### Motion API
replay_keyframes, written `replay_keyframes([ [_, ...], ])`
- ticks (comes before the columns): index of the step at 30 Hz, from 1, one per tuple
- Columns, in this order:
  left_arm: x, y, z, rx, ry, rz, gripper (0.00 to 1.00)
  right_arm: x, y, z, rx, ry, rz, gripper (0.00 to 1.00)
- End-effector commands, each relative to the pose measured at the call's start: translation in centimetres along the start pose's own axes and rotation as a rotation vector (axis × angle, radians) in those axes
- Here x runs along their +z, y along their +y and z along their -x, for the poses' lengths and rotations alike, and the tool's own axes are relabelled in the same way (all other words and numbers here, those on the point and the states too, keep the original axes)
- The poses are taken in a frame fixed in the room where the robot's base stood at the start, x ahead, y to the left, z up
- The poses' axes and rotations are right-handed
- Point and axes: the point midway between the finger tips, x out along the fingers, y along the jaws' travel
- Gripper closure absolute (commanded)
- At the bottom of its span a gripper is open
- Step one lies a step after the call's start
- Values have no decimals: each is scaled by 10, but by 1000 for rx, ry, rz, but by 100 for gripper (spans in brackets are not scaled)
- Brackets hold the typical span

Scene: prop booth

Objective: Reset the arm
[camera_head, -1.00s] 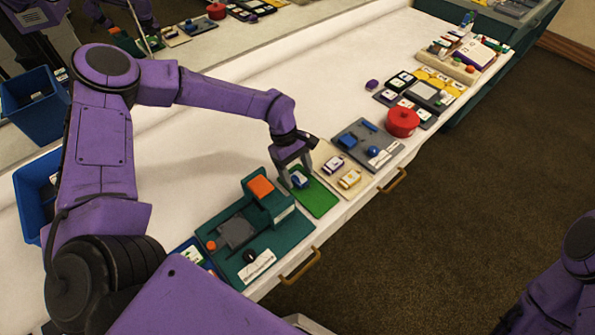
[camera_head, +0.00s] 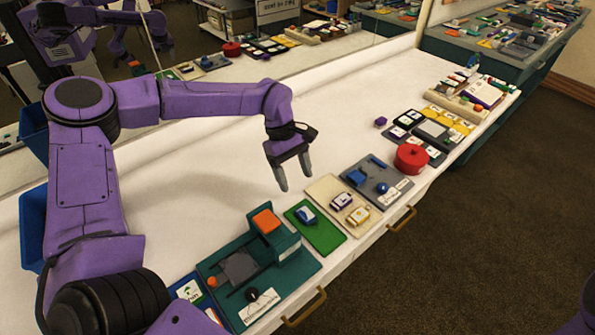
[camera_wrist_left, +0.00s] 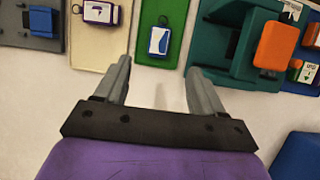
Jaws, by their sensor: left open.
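My left arm (camera_head: 205,97) comes in from the left over the white table in the head view. My left gripper (camera_head: 295,190) is open and empty, with its two grey fingers apart above the bare white table. It is behind the green board (camera_head: 322,236), which carries a blue and white piece (camera_head: 305,214). In the left wrist view the open fingers (camera_wrist_left: 160,80) point toward the green board (camera_wrist_left: 152,82) and the blue piece (camera_wrist_left: 159,40), with nothing between them. Only a small purple part of my right arm shows at the lower right corner; its gripper is out of view.
A teal board (camera_head: 290,272) with an orange block (camera_head: 266,220) stands at the front. A cream board (camera_head: 328,187), a grey board (camera_head: 398,181) and a red pot (camera_head: 411,157) line the edge to the right. Blue bins (camera_head: 31,215) are at left. The table's middle is clear.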

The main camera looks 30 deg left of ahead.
Motion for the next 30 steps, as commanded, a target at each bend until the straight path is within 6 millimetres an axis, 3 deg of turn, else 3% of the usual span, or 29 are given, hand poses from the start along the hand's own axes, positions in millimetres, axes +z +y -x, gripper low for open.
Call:
replay_keyframes([
  [11,0,0,-10,-3,1,0,31,-1,0,2,0,0,0,57],
  [24,1,-1,-108,-6,0,-1,31,-7,2,18,0,0,0,57],
  [26,5,0,-88,1,3,-1,31,-14,3,35,0,-1,0,57],
  [30,11,0,-73,0,0,2,31,-19,4,44,0,0,0,57],
])
